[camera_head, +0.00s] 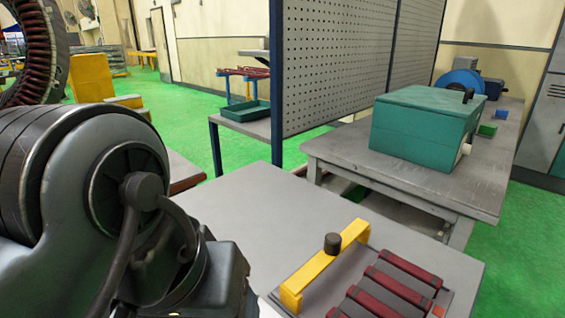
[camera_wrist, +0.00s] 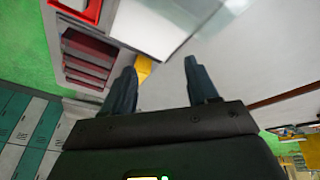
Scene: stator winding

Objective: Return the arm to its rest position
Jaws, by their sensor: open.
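My gripper (camera_wrist: 160,88) shows in the wrist view, its two dark fingers spread apart with nothing between them. It is open and empty. In the head view my arm fills the lower left, and the gripper itself cannot be made out. A yellow bar with a black knob (camera_head: 325,266) stands on the grey table (camera_head: 262,212) at the lower middle. Beside it lies a tray with dark red bars (camera_head: 395,290). The red bars (camera_wrist: 88,60) also show in the wrist view, left of the fingers. A bit of yellow (camera_wrist: 143,68) shows by the left finger.
A grey workbench (camera_head: 345,153) at the right carries a teal box (camera_head: 420,125) and a blue round part (camera_head: 462,82). A perforated panel (camera_head: 330,60) stands behind the table. A green tray (camera_head: 245,110) sits on a shelf. The table's left and middle top is bare.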

